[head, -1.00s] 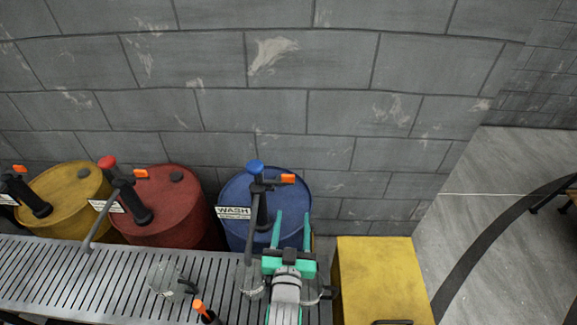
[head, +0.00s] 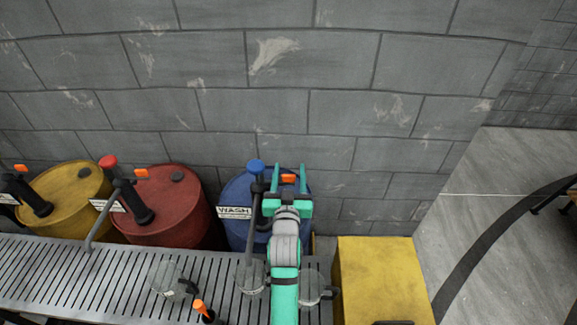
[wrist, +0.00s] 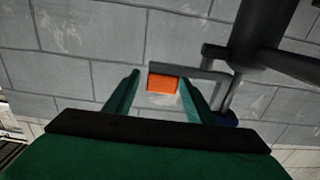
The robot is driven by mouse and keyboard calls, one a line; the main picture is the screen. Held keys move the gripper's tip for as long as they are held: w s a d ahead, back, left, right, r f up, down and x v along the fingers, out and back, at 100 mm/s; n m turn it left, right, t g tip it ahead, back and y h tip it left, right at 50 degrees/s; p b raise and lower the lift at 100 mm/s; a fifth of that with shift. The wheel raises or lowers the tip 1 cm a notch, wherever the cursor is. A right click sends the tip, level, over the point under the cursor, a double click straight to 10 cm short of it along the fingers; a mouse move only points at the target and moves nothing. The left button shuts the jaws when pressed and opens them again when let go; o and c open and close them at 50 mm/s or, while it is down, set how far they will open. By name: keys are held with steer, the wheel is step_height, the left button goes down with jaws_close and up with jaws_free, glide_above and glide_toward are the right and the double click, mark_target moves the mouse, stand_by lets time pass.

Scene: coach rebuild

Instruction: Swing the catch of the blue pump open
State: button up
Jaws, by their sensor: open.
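The blue pump (head: 256,167) has a blue knob on a dark body and stands on the blue drum (head: 237,191), with a "WASH" sign on its spout side. Its orange catch (head: 288,178) sticks out to the right on a dark arm. My green gripper (head: 289,180) is open, with its two fingers on either side of the catch in the head view. In the wrist view the catch (wrist: 163,83) shows between the fingers (wrist: 163,90), nearer the upper middle. I cannot tell whether a finger touches it. The drum's lower part is hidden behind my arm.
A red drum (head: 170,205) and a yellow drum (head: 70,195) with similar pumps stand to the left. A slotted metal bench (head: 120,270) with glass vessels lies in front. A yellow cabinet (head: 380,280) stands right. The block wall is close behind.

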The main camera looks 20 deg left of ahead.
steer(key=shift+x, duration=1.25)
steer(key=shift+a, duration=0.1)
